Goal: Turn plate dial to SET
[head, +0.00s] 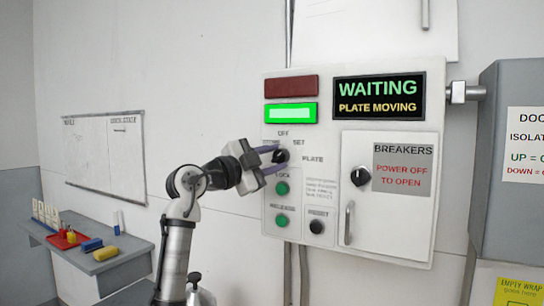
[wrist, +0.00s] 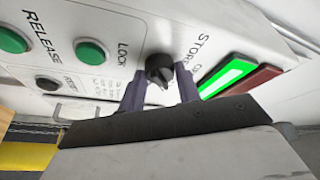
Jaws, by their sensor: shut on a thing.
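The plate dial (head: 282,156) is a black knob on the white control box, in the head view. Labels OFF and SET are above it, STORE is at its left and PLATE at its right. The wrist view shows the dial (wrist: 159,68) between my two purple fingers. My gripper (head: 274,159) comes from the left and is shut on the dial; it also shows in the wrist view (wrist: 161,84). Which label the dial points to cannot be told. The display (head: 379,96) reads WAITING, PLATE MOVING.
Green LOCK (head: 282,188) and RELEASE (head: 281,220) buttons sit below the dial, with a black RESET-like knob (head: 316,226) nearby. A green lamp (head: 290,113) is lit; the red one (head: 291,86) is dark. The breaker door (head: 390,215) is shut. A bench (head: 115,262) stands left.

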